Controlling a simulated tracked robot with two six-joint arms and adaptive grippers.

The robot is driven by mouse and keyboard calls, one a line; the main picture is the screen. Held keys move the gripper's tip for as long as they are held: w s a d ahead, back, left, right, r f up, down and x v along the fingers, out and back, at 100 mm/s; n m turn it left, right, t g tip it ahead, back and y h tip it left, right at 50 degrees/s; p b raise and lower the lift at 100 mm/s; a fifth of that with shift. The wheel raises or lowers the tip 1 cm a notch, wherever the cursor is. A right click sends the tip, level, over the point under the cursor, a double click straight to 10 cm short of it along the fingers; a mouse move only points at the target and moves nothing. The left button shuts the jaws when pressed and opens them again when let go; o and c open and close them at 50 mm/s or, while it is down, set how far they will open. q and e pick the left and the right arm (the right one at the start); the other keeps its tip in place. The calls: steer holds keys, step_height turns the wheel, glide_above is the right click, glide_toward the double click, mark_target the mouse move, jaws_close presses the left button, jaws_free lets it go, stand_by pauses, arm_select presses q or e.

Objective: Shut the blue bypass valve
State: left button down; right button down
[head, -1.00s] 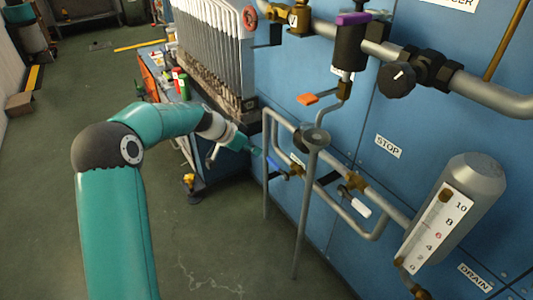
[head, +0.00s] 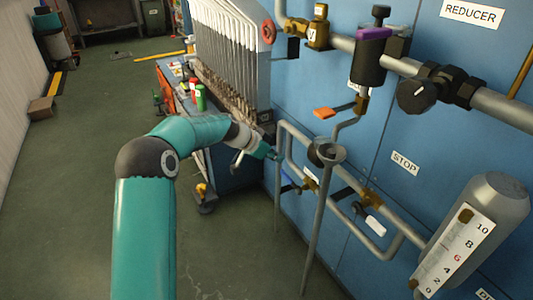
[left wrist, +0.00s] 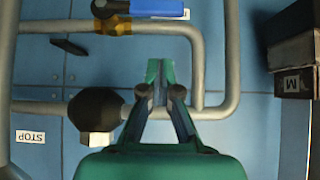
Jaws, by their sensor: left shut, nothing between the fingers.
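The blue bypass valve handle (left wrist: 157,8) lies along its pipe at the top of the left wrist view, beside a brass valve body (left wrist: 113,25). In the head view the blue handle (head: 289,183) is small and partly hidden by pipework. My left gripper (head: 276,155) is just above and left of it there, at the pipe loop. In the left wrist view my left gripper (left wrist: 158,68) is shut and empty, its tips within the loop's outline and apart from the handle. My right gripper is in neither view.
A radiator (head: 228,50) is behind. The floor at left is mostly clear.

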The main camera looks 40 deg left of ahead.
mark_target(282, 170)
arm_select(q)
steer(key=f, duration=0.2)
steer(key=w+f+b, duration=0.1)
steer(key=f, duration=0.1)
steer(key=w+d+f, duration=0.1)
steer(key=f, duration=0.1)
steer(key=shift+w+f+b, duration=0.15)
steer(key=shift+f+b, duration=0.1)
steer(key=shift+b, duration=0.1)
